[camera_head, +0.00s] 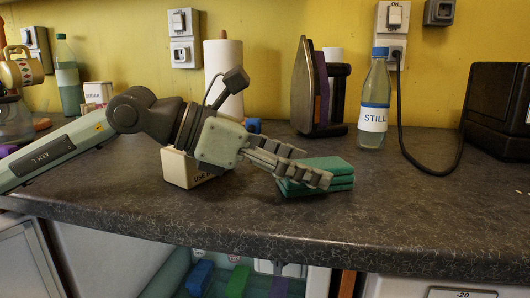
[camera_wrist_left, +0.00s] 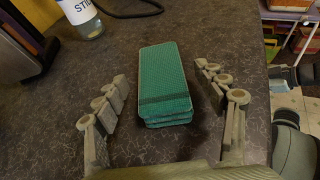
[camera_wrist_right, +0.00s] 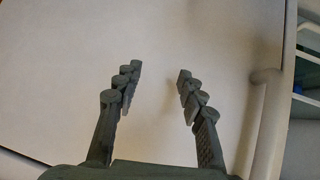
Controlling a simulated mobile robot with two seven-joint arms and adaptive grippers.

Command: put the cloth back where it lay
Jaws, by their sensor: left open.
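The cloth (camera_head: 338,172) is green and folded into a stack of layers. It lies on the dark speckled counter, near the front edge, in the head view. My left gripper (camera_head: 302,170) is at the cloth and partly covers its left side. In the left wrist view the cloth (camera_wrist_left: 164,82) lies between the two open fingers of the left gripper (camera_wrist_left: 165,82), with a gap on each side. In the right wrist view my right gripper (camera_wrist_right: 158,75) is open and empty in front of a pale flat panel. The right gripper is outside the head view.
A cream box (camera_head: 185,168) stands behind my left wrist. An iron (camera_head: 305,90), a "STILL" bottle (camera_head: 374,105), a paper roll (camera_head: 222,75) and a black appliance (camera_head: 497,105) stand along the back. Below is an open compartment (camera_head: 230,270).

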